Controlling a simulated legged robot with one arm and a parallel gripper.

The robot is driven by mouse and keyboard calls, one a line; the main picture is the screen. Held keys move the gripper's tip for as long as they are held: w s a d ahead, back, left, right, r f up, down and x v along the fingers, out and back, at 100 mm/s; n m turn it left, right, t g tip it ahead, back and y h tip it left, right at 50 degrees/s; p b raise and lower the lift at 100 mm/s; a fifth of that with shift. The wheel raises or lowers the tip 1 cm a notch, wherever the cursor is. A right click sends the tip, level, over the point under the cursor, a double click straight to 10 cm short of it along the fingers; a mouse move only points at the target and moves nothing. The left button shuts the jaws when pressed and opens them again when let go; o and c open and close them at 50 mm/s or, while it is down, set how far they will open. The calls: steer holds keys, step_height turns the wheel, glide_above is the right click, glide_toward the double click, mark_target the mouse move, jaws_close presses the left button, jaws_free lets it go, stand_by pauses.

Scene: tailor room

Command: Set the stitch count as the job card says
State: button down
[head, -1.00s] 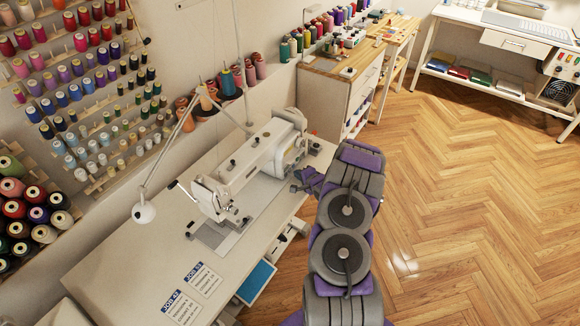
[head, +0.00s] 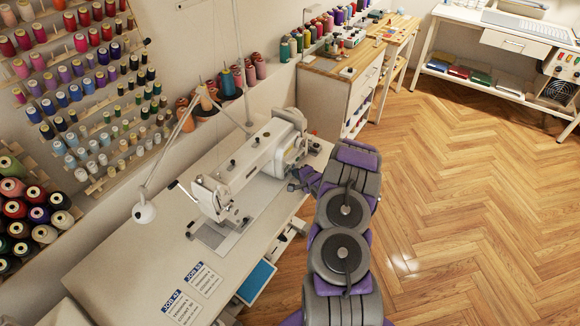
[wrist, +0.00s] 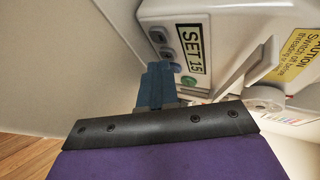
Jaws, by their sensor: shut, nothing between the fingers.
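The white sewing machine (head: 262,158) stands on the long table. In the head view my gripper (head: 296,183) is at the right end of the machine. Two job cards (head: 178,309) (head: 203,279) lie on the table front; their smaller lines are too small to read surely.
A yellow caution label (wrist: 299,57) is on the machine. The table (head: 140,262) also bears a lamp (head: 144,212). Thread racks (head: 95,120) line the left wall. A wooden-topped cabinet (head: 340,90) stands behind. The floor (head: 470,200) to the right is clear.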

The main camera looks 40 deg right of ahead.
stand_by(0.4)
steer(key=shift+s+d+p, duration=0.15)
steer(key=shift+s+p, duration=0.25)
steer(key=shift+s, duration=0.05)
steer(key=shift+s+d+r+p, duration=0.1)
steer(key=shift+s+d+p, duration=0.3)
steer(key=shift+s, duration=0.3)
steer(key=shift+s+d+r+p, duration=0.1)
steer(key=shift+s+d+p, duration=0.25)
steer(key=shift+s, duration=0.35)
steer(key=shift+s+d+f+p, duration=0.1)
steer(key=shift+s+d+p, duration=0.2)
steer(key=shift+s, duration=0.4)
steer(key=shift+s+d+f+p, duration=0.15)
steer(key=shift+s+p, duration=0.15)
steer(key=shift+s, duration=0.35)
steer(key=shift+s, duration=0.1)
